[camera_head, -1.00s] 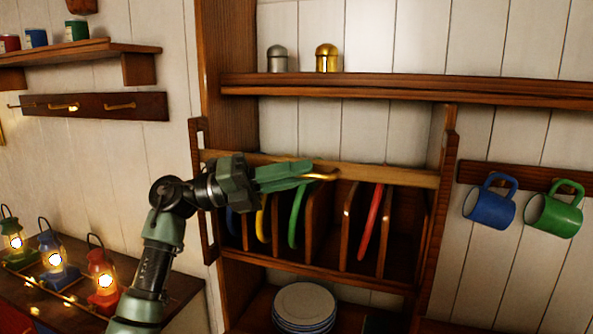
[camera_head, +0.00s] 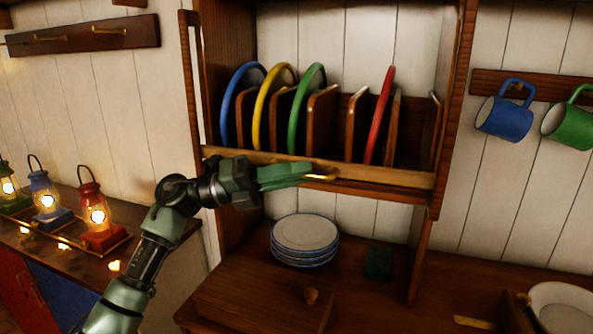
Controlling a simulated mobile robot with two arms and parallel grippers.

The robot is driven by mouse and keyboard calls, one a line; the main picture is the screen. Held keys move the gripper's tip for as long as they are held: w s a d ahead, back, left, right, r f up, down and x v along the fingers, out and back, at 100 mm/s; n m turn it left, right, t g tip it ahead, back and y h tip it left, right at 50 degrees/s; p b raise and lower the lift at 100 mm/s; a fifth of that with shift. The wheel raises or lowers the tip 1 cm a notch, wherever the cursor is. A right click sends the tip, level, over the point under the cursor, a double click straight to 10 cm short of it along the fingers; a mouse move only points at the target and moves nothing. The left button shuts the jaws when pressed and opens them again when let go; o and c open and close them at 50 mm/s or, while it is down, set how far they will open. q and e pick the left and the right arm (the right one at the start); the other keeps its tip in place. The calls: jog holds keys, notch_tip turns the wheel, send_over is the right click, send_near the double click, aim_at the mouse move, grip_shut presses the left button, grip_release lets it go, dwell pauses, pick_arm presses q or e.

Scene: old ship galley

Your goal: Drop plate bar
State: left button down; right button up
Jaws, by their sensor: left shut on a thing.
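The plate bar (camera_head: 385,176) is a long wooden rail across the front of the plate rack, level and low in front of the plates' lower edges. A brass handle (camera_head: 322,177) is on its front. My left gripper (camera_head: 305,174) reaches in from the left and is shut on this handle; the fingers hide part of it. Behind and above the bar, a blue plate (camera_head: 232,95), a yellow plate (camera_head: 262,100), a green plate (camera_head: 300,110) and a red plate (camera_head: 380,115) stand upright between wooden dividers (camera_head: 321,120). My right gripper is not in view.
Stacked white plates (camera_head: 305,232) stand on the counter below the rack. Lit lanterns (camera_head: 97,215) are at the left. A blue mug (camera_head: 504,118) and a green mug (camera_head: 568,126) hang at the right. A white bowl (camera_head: 562,305) is at lower right.

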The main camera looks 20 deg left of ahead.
pick_arm(q)
jog(key=shift+d+f, duration=0.15)
jog(key=shift+f, duration=0.25)
jog(key=c, duration=1.7)
grip_release()
jog(key=shift+r, duration=0.15)
jog(key=shift+a, duration=0.2)
jog(key=b+v, duration=0.2)
jog(key=v, duration=0.5)
jog(key=shift+a, duration=0.3)
